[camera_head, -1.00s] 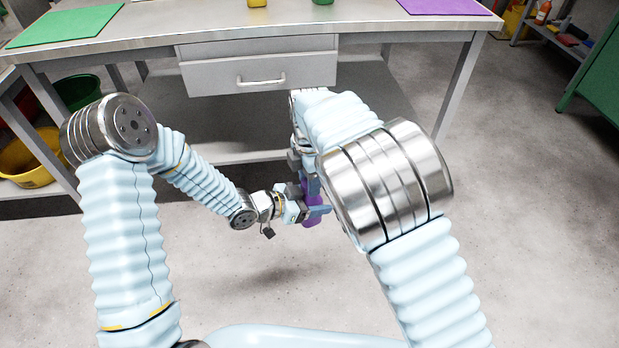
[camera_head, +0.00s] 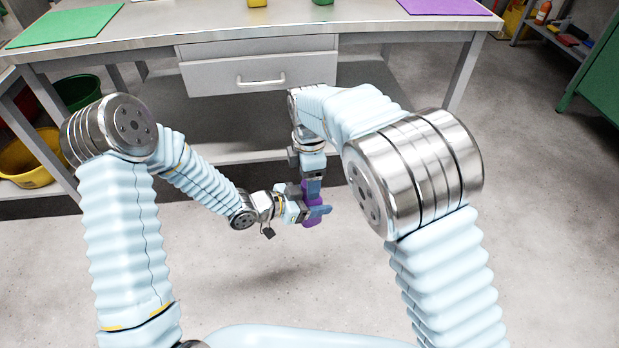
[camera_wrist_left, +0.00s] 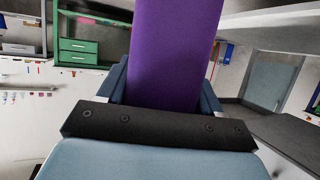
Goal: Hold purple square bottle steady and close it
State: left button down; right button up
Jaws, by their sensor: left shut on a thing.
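The purple square bottle (camera_head: 310,222) is held in the air in front of the workbench. My left gripper (camera_head: 314,212) reaches it from the left and is shut on it. In the left wrist view the purple bottle (camera_wrist_left: 172,55) stands up between the blue fingers of my left gripper (camera_wrist_left: 165,90), and its top runs out of the picture. My right gripper (camera_head: 312,186) points down from above at the bottle's upper end. Its fingertips overlap the bottle, so I cannot tell whether they touch it or are open. No separate cap can be made out.
The workbench (camera_head: 390,26) with a drawer (camera_head: 262,75) stands behind my arms. A green mat (camera_head: 65,25) and a purple mat (camera_head: 445,6) lie on it. Yellow (camera_head: 25,165) and green (camera_head: 80,92) bins are at the left. The floor around the bottle is clear.

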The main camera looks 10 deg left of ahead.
notch_tip(320, 180, up, 4)
jog(key=shift+r, duration=0.1)
jog(key=shift+c, duration=0.3)
notch_tip(320, 180, up, 3)
jog(key=n, duration=0.3)
jog(key=shift+r, duration=0.2)
jog(key=shift+f, duration=4.05)
